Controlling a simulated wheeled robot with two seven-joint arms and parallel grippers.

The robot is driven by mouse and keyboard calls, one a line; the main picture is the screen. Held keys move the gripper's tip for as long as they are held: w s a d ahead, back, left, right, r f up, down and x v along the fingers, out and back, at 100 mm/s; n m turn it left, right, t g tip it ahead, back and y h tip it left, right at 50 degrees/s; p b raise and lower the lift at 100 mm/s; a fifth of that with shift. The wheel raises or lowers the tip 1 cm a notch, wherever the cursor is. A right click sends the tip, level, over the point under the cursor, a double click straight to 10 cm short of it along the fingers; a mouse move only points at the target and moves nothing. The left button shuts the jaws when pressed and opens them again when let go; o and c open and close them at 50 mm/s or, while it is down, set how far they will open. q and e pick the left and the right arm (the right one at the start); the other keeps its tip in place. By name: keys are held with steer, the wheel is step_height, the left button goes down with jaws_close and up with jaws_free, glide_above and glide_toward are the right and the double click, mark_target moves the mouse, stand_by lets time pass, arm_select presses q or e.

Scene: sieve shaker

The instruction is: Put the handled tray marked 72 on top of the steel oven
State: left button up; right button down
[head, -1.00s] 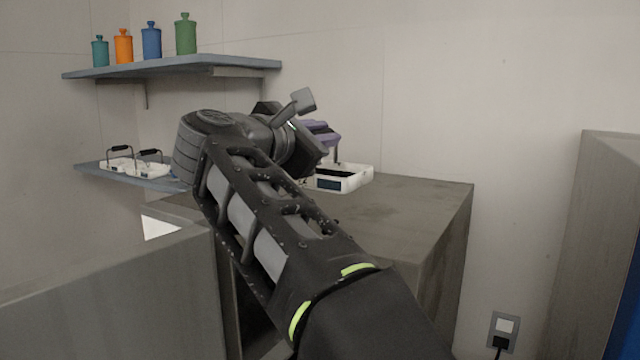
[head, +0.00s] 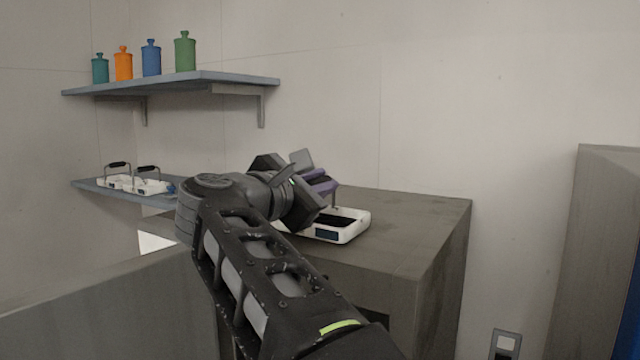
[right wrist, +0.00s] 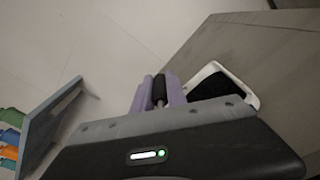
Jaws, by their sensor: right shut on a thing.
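The white handled tray (head: 352,226) has a dark inside and a dark label on its front; its number is not readable. In the head view it is at or just above the top of the steel oven (head: 420,215); I cannot tell if it touches. My right gripper (head: 322,184) is shut on the tray's handle, and its arm hides the tray's left part. In the right wrist view the purple fingers (right wrist: 160,92) close around the dark handle bar, with the white tray rim (right wrist: 212,70) beyond. My left gripper is not in view.
Two white handled trays (head: 150,187) stand on the lower shelf (head: 95,187) at left. The upper shelf (head: 190,82) holds several coloured bottles (head: 185,52). A grey cabinet (head: 600,240) stands at right. The oven's right top is clear.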

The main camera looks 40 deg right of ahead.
steer(key=shift+f, duration=0.1)
steer(key=shift+f, duration=0.15)
steer(key=c, duration=1.3)
jaws_free()
steer(key=shift+c, duration=0.2)
steer(key=shift+r, duration=0.2)
steer(key=shift+a+r, duration=0.1)
steer(key=b+v, duration=0.2)
steer(key=v, duration=0.9)
steer(key=shift+s+a, duration=0.15)
steer(key=shift+a, duration=0.2)
